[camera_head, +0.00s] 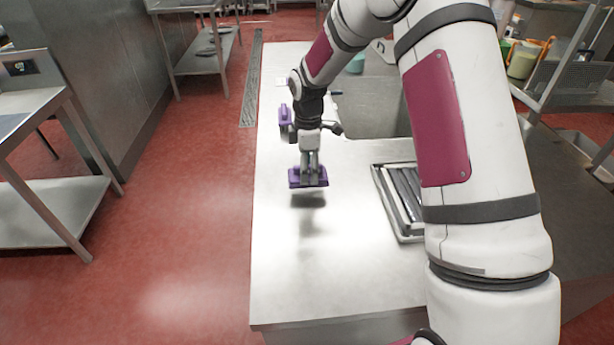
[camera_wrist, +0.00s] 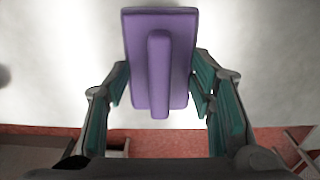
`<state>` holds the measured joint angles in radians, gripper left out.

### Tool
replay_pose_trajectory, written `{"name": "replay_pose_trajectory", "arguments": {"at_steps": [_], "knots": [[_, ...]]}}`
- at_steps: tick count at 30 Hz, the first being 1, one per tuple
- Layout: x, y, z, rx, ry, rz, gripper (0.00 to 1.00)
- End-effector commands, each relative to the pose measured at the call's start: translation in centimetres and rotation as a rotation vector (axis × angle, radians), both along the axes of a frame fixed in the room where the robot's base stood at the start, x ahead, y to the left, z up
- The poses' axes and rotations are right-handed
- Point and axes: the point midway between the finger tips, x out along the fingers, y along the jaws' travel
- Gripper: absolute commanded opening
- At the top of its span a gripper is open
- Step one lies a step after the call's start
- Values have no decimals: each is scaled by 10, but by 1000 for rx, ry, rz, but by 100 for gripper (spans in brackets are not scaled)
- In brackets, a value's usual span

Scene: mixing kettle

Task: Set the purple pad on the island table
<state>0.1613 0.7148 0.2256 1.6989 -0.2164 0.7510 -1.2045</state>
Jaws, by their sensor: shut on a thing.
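The purple pad (camera_head: 308,179) is a flat block held level beneath my gripper (camera_head: 310,165). Its shadow shows just below it on the steel table, so it seems to hang a little above the top. In the wrist view the pad (camera_wrist: 178,60) shows a raised ridge along its middle, between my gripper's two green-padded fingers (camera_wrist: 162,88). My gripper is shut on the pad. The island table (camera_head: 285,265) is a long pale steel counter under it. The exact contact on the ridge is hard to make out.
A metal tray with dark slats (camera_head: 398,200) lies on the table to the right of the pad. A sunken basin (camera_head: 372,105) is farther back. The table is clear in front of the pad. The table's left edge drops to the red floor (camera_head: 190,225).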

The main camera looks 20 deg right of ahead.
Motion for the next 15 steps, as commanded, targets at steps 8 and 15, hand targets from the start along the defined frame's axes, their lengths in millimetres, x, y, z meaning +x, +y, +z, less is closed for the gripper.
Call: {"name": "replay_pose_trajectory", "arguments": {"at_steps": [8,15], "knots": [[2,1,-21,0,5,2,27],[3,1,-35,0,0,0,27]]}}
